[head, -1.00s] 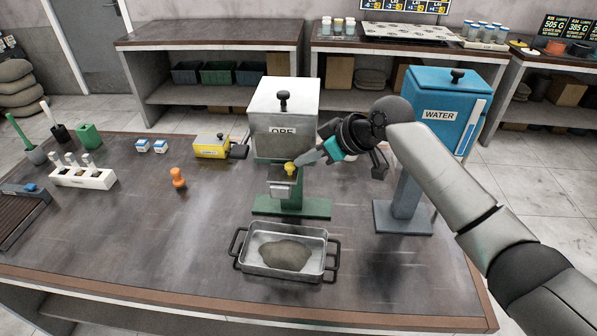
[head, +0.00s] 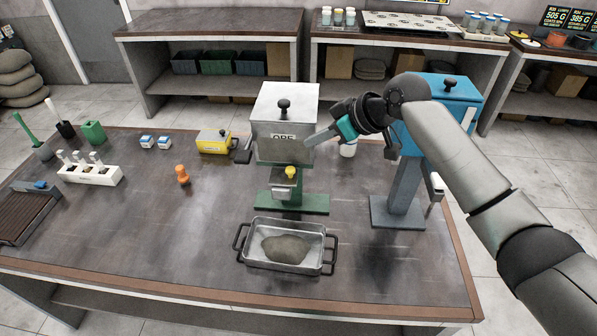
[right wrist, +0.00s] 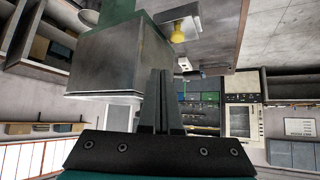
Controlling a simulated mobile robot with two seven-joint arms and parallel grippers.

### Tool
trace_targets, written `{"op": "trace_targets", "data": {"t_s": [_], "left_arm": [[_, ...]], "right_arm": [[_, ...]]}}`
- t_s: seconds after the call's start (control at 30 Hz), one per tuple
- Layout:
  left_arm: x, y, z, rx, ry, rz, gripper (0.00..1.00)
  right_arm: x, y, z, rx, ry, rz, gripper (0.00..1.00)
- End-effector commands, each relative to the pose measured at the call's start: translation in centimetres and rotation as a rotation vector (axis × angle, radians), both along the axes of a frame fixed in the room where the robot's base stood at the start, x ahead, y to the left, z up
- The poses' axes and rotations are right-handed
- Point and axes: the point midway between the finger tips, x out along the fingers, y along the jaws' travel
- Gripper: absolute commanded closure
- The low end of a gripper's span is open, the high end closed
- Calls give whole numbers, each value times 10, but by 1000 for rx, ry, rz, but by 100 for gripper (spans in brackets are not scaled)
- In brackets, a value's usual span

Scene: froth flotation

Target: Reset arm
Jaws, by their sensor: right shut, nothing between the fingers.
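My right gripper (head: 308,142) is shut and empty in the head view, with its fingers in front of the right part of the ORE hopper (head: 270,140), above its yellow knob (head: 290,172). I cannot tell whether the fingers touch the hopper. In the right wrist view the closed fingers (right wrist: 160,75) point up, with the hopper's grey box (right wrist: 110,65) to their left and the yellow knob above them. A metal tray (head: 248,256) with a grey-brown ore pile (head: 286,249) stands in front of the hopper's green base. My left gripper is not in view.
The blue water tank (head: 455,108) stands right of the hopper, partly hidden by my arm. A white jar (head: 348,149) is between them.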

Motion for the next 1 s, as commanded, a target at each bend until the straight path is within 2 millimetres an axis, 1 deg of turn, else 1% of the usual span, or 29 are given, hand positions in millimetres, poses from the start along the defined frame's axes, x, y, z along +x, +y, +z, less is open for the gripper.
{"op": "trace_targets", "data": {"t_s": [0.37,0.47,0.57,0.7,0.77,0.87,1.0], "left_arm": [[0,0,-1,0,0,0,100],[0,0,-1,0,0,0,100],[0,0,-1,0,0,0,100],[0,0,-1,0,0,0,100],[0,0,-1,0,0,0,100],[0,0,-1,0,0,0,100],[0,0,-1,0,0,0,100]], "right_arm": [[0,0,-1,0,2,0,100],[-6,2,-8,-1,10,0,100],[-21,5,-24,-4,31,-3,100],[-56,6,-58,-12,75,-33,100],[-72,5,-72,-17,95,-55,100],[-98,0,-92,-26,125,-103,100],[-135,-14,-116,-44,170,-190,100]]}}
